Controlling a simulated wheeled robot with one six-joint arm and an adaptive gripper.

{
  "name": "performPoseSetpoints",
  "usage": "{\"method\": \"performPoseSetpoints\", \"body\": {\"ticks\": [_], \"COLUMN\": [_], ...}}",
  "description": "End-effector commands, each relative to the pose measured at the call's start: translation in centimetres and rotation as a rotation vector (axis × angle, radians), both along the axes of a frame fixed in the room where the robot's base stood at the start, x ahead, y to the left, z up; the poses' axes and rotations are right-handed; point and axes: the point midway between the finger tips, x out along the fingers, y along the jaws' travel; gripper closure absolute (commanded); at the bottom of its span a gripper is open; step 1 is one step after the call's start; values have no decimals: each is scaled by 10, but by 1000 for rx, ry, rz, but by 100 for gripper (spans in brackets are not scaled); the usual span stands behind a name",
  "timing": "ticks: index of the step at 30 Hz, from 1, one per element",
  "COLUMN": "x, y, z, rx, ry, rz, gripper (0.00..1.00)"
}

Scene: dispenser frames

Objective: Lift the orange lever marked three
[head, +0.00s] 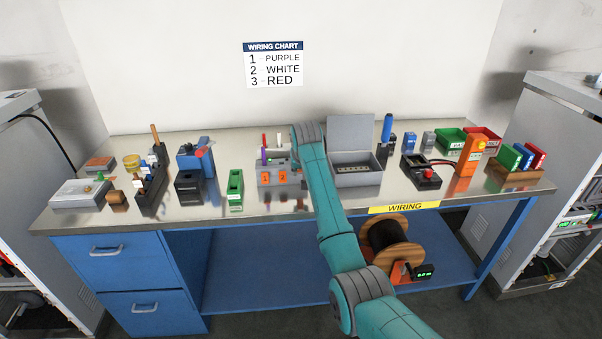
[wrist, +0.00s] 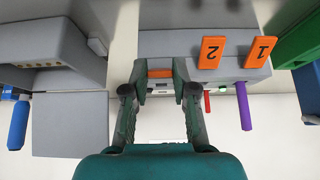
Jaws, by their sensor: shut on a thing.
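A grey block (head: 275,165) stands on the bench below the wiring chart, with orange levers marked 1 (head: 266,178) and 2 (head: 282,177) on its front. In the wrist view, which is upside down, levers 1 (wrist: 262,51) and 2 (wrist: 212,52) lie to the right of my gripper. My gripper (wrist: 160,78) is shut on an orange lever (wrist: 160,73), the third in the row. Only a strip of it shows between the fingertips, and its number is hidden. In the head view my arm covers this lever and the gripper.
A purple rod (wrist: 243,105) and a red rod (wrist: 207,103) stick out of the block near my fingers. A grey box with a raised lid (head: 355,172) stands close on the right. A green holder (head: 235,187) stands to the left, with bare bench between.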

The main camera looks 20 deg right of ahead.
Motion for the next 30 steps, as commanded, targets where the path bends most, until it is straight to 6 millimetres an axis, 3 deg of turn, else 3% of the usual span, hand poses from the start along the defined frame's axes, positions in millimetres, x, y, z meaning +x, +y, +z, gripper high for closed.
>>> {"method": "performPoseSetpoints", "body": {"ticks": [20,21,24,30], "x": [2,2,2,2], "y": [0,0,0,-1], "z": [2,2,2,2], "rx": [20,20,19,19], "ry": [59,59,59,59], "rz": [1,1,0,0], "gripper": [100,71,48,48]}}
